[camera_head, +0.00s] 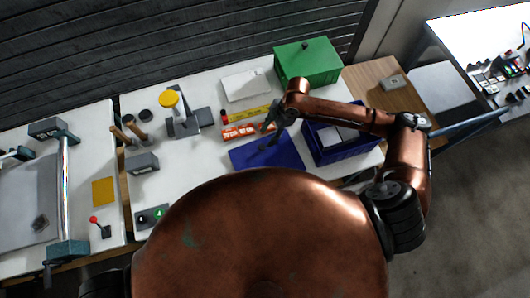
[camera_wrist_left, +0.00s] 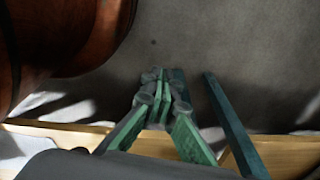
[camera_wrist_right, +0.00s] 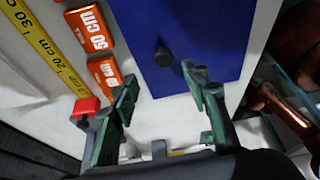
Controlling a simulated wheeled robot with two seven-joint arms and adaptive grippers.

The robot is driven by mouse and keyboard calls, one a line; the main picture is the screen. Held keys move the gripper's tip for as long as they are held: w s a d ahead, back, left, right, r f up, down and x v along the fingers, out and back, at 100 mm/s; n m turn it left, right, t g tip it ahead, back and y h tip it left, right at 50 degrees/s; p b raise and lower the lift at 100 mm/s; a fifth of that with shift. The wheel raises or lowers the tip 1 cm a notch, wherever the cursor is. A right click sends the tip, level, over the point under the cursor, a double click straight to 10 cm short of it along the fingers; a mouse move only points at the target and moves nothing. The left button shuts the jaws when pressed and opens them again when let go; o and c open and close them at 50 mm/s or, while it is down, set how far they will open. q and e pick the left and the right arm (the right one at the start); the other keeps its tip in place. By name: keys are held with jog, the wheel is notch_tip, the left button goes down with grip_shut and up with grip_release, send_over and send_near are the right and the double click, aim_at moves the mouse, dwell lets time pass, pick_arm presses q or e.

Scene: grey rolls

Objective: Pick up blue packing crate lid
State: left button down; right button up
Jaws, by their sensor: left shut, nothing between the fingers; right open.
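The blue packing crate lid (camera_head: 250,156) lies flat on the white table as a dark blue panel. In the right wrist view the lid (camera_wrist_right: 207,35) fills the upper middle and carries a dark round knob (camera_wrist_right: 163,56). My right gripper (camera_head: 272,135) is above the lid. It also shows in the right wrist view (camera_wrist_right: 158,80), open and empty, with the knob showing between the fingertips; I cannot tell its height above it. My left gripper (camera_wrist_left: 160,78) is shut and empty above the grey floor, beside a wooden edge.
An open blue crate (camera_head: 357,153) with pale contents stands right of the lid. A green box (camera_head: 308,62) stands behind. Orange labelled blocks (camera_head: 246,131) and a yellow ruler (camera_head: 250,114) lie just beyond the lid. A red cube (camera_wrist_right: 87,107) is near one right finger.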

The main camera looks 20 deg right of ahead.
aim_at(262, 146)
jog(key=x, duration=0.3)
jog(key=shift+s+f+p, duration=0.35)
jog(key=shift+s, duration=0.05)
jog(key=shift+x, duration=1.6)
jog(key=c, duration=0.8)
grip_shut()
pick_arm(q)
jog(key=shift+s+a+r, duration=0.1)
jog(key=shift+s+r, duration=0.1)
jog(key=shift+s, duration=0.3)
jog(key=shift+s+r, duration=0.2)
jog(key=shift+s, duration=0.3)
jog(key=shift+w, duration=0.15)
